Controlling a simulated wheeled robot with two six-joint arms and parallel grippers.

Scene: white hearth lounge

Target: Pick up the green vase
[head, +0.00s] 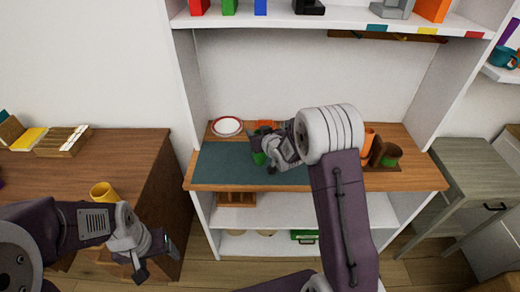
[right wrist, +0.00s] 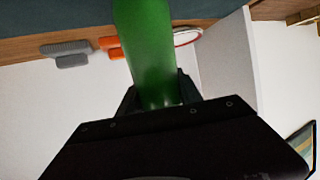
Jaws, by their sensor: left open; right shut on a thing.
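The green vase (right wrist: 148,50) fills the upper middle of the right wrist view, between the two fingers of my right gripper (right wrist: 158,92). My right gripper is shut on it. In the head view only a small part of the green vase (head: 259,158) shows beside my right gripper (head: 262,147), above the dark mat on the wooden shelf top; the wrist and arm hide the rest. I cannot tell whether the vase touches the mat. My left gripper (head: 155,262) is open and empty at the lower left, in front of the brown cabinet.
A dark mat (head: 225,168) covers the left part of the wooden shelf top (head: 405,180). A white plate with a red rim (head: 227,126) lies behind it. Orange and brown vessels (head: 390,155) stand to the right. A yellow mug (head: 103,193) stands on the left cabinet (head: 130,165).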

